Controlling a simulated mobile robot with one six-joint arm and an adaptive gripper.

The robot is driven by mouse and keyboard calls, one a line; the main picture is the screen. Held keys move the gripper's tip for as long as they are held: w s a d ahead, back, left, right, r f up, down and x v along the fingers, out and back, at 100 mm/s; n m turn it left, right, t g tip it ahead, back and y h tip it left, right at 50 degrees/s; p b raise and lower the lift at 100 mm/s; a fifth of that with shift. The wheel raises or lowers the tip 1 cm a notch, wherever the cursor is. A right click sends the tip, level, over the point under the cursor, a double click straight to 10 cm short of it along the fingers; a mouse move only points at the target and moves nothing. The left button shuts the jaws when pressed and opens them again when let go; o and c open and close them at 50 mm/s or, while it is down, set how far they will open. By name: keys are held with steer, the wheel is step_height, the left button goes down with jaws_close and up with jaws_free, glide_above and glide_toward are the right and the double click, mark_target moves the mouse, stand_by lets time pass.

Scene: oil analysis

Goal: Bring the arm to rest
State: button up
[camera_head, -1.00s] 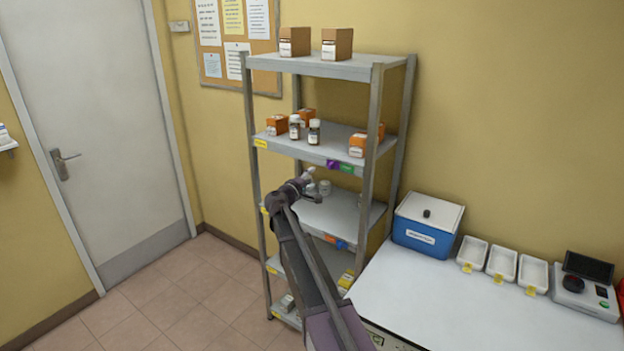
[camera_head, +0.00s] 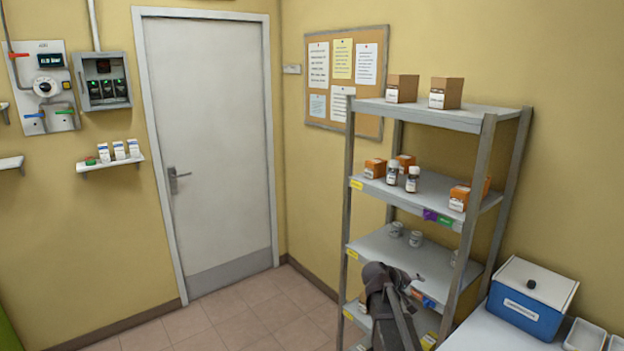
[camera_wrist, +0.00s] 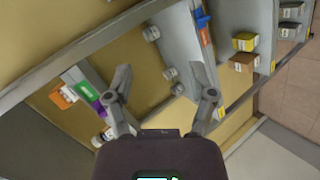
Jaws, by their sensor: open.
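My gripper (camera_wrist: 163,102) is open in the wrist view, with its two fingers spread and nothing between them. Past the fingers, the wrist view shows the grey shelf rack tilted, with small jars (camera_wrist: 170,74) on a shelf. In the head view my arm (camera_head: 388,305) reaches up from the bottom edge in front of the lower part of the shelf rack (camera_head: 465,230). The fingertips cannot be made out clearly there. Whether the gripper touches the rack cannot be told.
A blue box with a white lid (camera_head: 532,297) sits on the white table at right. A closed door (camera_head: 208,160) and clear floor (camera_head: 262,312) lie to the left.

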steer(key=s+a+f+g+y, duration=0.1)
steer(key=s+a+f+y, duration=0.2)
steer(key=s, duration=0.5)
steer(key=s+a+f+m+g+y+b, duration=0.1)
steer(key=s+a+f+g+y, duration=0.1)
steer(key=s+a+f+y, duration=0.2)
steer(key=s+a+f+m+g+y+b, duration=0.1)
steer(key=s+a, duration=0.5)
steer(key=s, duration=0.6)
step_height(320, 180, down, 3)
steer(key=shift+a+r+g+y, duration=0.1)
steer(key=shift+a+g+y, duration=0.4)
steer(key=shift+y, duration=0.7)
steer(key=shift+d, duration=0.15)
stand_by(0.4)
